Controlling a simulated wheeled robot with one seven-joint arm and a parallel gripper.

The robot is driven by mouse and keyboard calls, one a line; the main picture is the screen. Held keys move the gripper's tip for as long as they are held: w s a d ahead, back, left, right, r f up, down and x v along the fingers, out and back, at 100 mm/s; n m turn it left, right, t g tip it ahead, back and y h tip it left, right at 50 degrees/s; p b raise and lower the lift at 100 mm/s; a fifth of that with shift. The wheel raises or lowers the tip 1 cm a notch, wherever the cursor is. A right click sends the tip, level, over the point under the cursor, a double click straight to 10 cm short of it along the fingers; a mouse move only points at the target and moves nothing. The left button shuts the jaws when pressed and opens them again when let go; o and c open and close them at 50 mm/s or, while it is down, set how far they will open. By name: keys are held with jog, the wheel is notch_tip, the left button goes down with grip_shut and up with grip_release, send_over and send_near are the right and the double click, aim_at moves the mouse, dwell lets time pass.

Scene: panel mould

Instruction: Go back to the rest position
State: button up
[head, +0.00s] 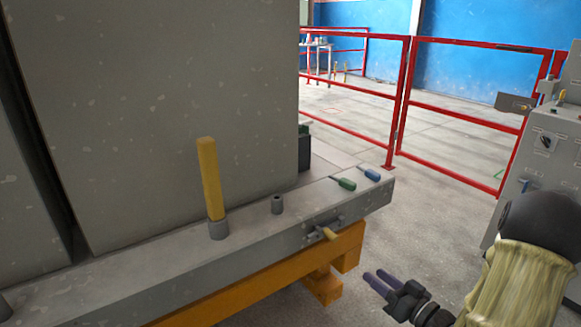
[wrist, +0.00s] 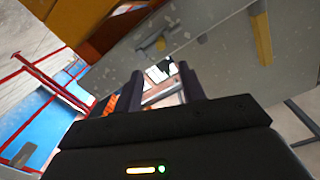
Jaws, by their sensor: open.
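My gripper (head: 383,282) is open and empty at the lower right of the head view. It is over the floor, to the right of the mould's ledge and apart from it. In the wrist view my gripper's two dark fingers (wrist: 163,88) stand apart with nothing between them. My arm, in a tan sleeve, comes in from the right edge of the head view.
Orange beams (head: 270,285) lie below. A red fence (head: 455,105) and grey cabinet (head: 540,165) stand beyond.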

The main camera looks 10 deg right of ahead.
notch_tip(320, 180, down, 3)
jog(key=w+a+g+h, duration=0.3)
jog(key=g+h, duration=0.3)
jog(key=h, duration=0.1)
jog(key=s+a+r+m+g+h, duration=0.1)
jog(key=s+a+g, duration=0.6)
jog(key=s+a, duration=0.45)
jog(key=w+p+v, duration=0.2)
jog(key=p+v, duration=1.4)
jog(key=w+d+r+p+v, duration=0.1)
jog(key=w+p+v, duration=0.2)
jog(key=p+v, duration=1.2)
jog(key=shift+w+d+r+p, duration=0.2)
jog(key=shift+r+p, duration=0.35)
jog(key=shift+r, duration=0.05)
jog(key=shift+c, duration=0.4)
jog(key=shift+a, duration=0.15)
